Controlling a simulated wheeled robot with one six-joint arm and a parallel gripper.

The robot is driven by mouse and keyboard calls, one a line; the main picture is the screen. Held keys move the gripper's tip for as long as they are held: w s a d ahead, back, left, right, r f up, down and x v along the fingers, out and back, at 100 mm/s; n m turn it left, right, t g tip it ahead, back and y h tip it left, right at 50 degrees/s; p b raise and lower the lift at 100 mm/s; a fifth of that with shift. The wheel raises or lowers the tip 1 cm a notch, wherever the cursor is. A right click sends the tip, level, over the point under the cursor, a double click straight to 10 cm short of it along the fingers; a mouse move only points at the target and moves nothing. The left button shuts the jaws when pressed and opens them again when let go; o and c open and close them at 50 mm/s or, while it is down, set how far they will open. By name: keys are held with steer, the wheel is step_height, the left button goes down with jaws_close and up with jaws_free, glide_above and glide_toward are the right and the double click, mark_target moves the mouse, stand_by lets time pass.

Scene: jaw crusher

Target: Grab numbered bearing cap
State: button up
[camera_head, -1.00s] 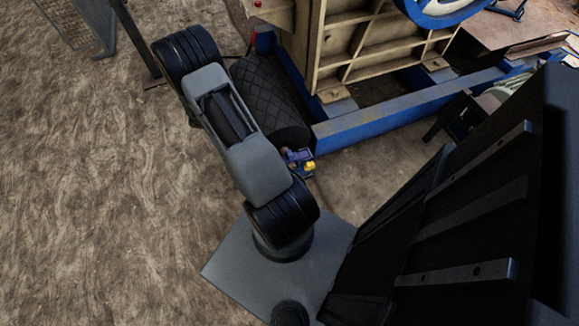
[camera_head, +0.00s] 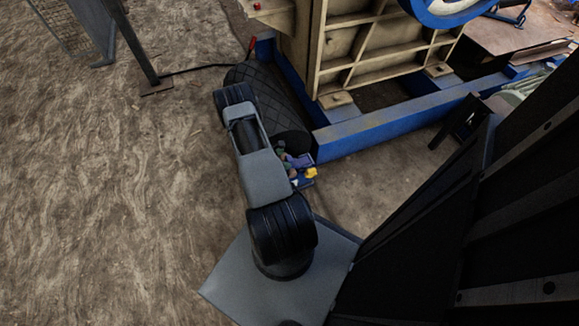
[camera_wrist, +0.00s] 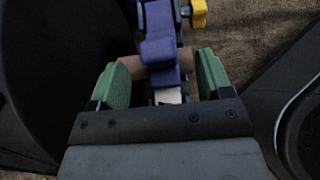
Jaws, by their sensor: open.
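A purple-blue part (camera_wrist: 159,55) stands between the two green fingers of my gripper (camera_wrist: 163,68) in the wrist view. It has a blocky raised piece and a small whitish patch near its lower end. A brown rounded piece crosses behind it. I cannot read any number, so I cannot tell whether this is the bearing cap. The fingers are apart, with a gap on each side of the part. In the head view, the purple part (camera_head: 301,161) shows beside the blue frame's end, and my gripper (camera_head: 288,161) is close to it, partly hidden by my arm.
A yellow knob-like piece (camera_wrist: 195,14) sits right of the purple part. A black quilted roll (camera_head: 270,105) lies behind my arm, against the blue frame (camera_head: 400,122) of the tan ribbed machine (camera_head: 375,45).

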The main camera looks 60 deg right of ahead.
mark_target(289, 158)
steer(key=shift+b+x, duration=1.05)
steer(key=shift+x, duration=1.85)
steer(key=shift+d+r, duration=0.1)
steer(key=shift+r, duration=0.1)
steer(key=shift+c, duration=0.3)
jaws_close()
